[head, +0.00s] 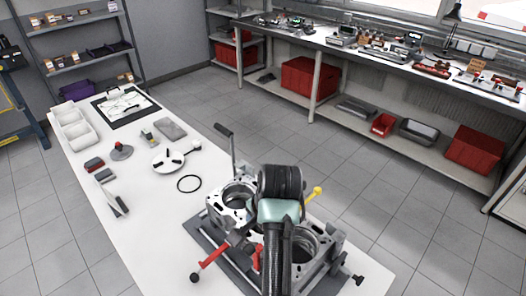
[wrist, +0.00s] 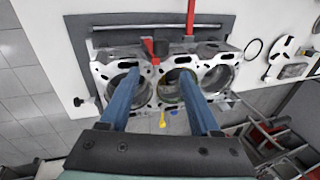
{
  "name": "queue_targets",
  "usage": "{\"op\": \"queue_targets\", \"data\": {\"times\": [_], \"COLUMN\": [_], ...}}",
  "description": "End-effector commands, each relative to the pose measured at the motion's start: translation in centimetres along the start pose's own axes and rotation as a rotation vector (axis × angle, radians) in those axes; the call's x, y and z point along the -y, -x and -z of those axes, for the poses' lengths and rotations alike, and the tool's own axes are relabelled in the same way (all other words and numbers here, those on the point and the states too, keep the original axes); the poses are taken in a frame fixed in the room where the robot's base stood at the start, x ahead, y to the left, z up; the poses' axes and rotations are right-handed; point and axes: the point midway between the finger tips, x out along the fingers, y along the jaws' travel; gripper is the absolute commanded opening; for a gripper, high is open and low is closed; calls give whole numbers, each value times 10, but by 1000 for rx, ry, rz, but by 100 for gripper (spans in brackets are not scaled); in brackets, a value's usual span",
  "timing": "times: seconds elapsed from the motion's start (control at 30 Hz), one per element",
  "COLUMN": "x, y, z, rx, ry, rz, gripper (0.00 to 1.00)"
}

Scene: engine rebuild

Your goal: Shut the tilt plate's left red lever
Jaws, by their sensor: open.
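The engine block (head: 238,196) lies on the dark tilt plate (head: 205,238) near the table's front end. The left red lever (head: 210,262) sticks out to the left from the plate's near side, with a dark knob. It also shows in the wrist view (wrist: 190,20), at the top edge. A second red lever (head: 256,259) is beside my arm; it shows at the block's edge in the wrist view (wrist: 151,49). My gripper (wrist: 161,86) is open, its blue fingers spread over the block's bores, apart from both levers. The fingers are hidden in the head view.
A grey upright handle (head: 231,150) and a yellow-knobbed rod (head: 315,192) stand by the block. A black ring (head: 189,183), a white disc part (head: 168,160) and white bins (head: 75,128) lie farther back on the white table (head: 150,220).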

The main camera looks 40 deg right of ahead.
Motion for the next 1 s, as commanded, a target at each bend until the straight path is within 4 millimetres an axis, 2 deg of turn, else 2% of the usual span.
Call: {"op": "queue_targets", "data": {"times": [0.2,0.3,0.47,1.0], "x": [1,0,0,1], "y": [41,51,56,56], "z": [1,1,1,1], "rx": [-2,-1,-1,-3], "ry": [-2,-2,-3,0], "rz": [3,2,0,3], "gripper": [64,64,64,64]}}
